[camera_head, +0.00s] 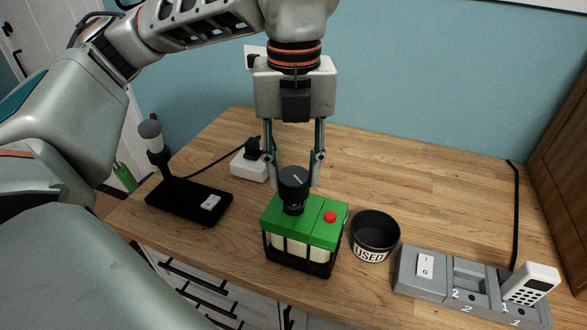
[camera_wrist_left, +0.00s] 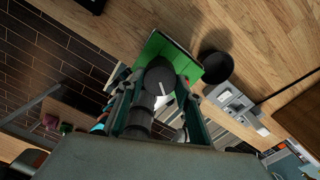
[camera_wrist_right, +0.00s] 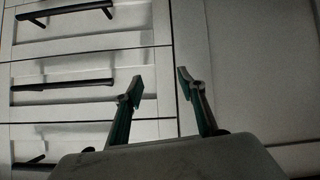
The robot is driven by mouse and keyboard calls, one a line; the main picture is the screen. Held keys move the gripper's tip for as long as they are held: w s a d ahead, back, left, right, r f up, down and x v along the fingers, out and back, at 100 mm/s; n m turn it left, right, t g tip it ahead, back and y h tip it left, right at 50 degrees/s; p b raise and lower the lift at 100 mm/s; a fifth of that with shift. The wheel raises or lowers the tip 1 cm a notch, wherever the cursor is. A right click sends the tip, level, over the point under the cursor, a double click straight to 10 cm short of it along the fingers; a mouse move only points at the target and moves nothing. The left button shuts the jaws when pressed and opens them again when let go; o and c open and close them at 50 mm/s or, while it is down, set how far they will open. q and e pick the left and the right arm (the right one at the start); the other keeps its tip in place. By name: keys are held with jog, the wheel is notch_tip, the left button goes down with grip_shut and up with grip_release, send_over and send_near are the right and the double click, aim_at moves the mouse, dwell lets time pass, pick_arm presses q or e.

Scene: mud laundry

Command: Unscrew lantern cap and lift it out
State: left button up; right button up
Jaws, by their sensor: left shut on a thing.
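The lantern (camera_head: 325,236) has a green top, pale sides, a black frame and a red button, and stands near the table's front edge. Its black cap (camera_head: 294,182), with a white line on top, sits above the green lid on a narrower dark neck. My left gripper (camera_head: 294,178) comes from above, its fingers on both sides of the cap, shut on it. In the left wrist view the cap (camera_wrist_left: 160,77) lies between the fingers over the green lid. I cannot tell whether the cap is loose. My right gripper (camera_wrist_right: 160,84) is open and empty, before white drawers.
A black "USED" bin (camera_head: 374,229) stands just right of the lantern. A grey docking unit (camera_head: 425,284) with a white handset (camera_head: 531,284) is at the right. A black lamp base (camera_head: 188,200) and white power block (camera_head: 249,166) are left. The table behind is clear.

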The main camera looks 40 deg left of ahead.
aim_at(294, 175)
pick_arm(q)
jog(key=shift+r, duration=0.15)
jog(key=shift+r+p, duration=0.3)
jog(key=shift+r, duration=0.35)
jog(key=shift+r+p, duration=1.15)
jog(key=shift+r, duration=0.45)
jog(key=shift+r, duration=0.1)
jog(key=shift+r+p, duration=0.45)
jog(key=shift+r, duration=0.25)
